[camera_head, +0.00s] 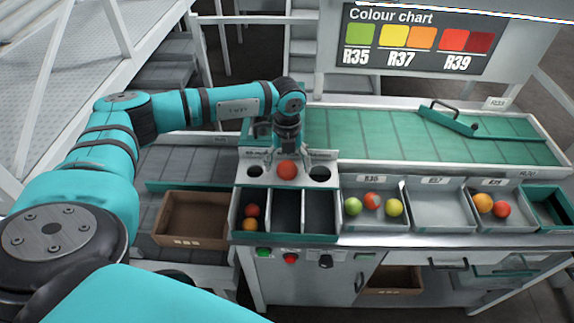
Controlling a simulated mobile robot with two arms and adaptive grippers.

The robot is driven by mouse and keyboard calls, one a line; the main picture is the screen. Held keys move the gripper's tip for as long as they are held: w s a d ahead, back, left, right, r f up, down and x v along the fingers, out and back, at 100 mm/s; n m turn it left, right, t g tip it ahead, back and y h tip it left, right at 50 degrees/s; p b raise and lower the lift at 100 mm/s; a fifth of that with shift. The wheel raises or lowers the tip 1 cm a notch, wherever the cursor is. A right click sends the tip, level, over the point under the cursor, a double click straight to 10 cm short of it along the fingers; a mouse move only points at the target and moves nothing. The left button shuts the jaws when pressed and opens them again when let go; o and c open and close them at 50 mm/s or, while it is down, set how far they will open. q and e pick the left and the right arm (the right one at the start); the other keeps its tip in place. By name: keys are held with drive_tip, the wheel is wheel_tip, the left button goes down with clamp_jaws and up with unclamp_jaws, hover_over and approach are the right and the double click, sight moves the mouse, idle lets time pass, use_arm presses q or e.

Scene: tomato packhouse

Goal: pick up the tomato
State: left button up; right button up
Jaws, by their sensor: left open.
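A red-orange tomato (287,170) sits at the middle of a light panel (270,182), between two dark round holes. My left gripper (287,151) points down just above this tomato and is open. Its fingers are small and dark here, and I cannot tell whether they touch the tomato. Other tomatoes lie in bins: a red one (252,211) and an orange one (250,224) in the left slot, a green one (353,206), a red one (372,201) and a yellow one (394,208) in the R35 bin. My right gripper is out of view.
A green conveyor (400,135) runs behind the bins, with a diverter bar (448,119) on it. The R37 bin (440,213) is empty. The R39 bin (474,215) holds two tomatoes. An empty brown crate (190,238) stands at left. A colour chart (415,42) hangs behind.

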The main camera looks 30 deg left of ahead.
use_arm(q)
drive_tip(key=shift+f, duration=0.35)
drive_tip(key=c, duration=0.9)
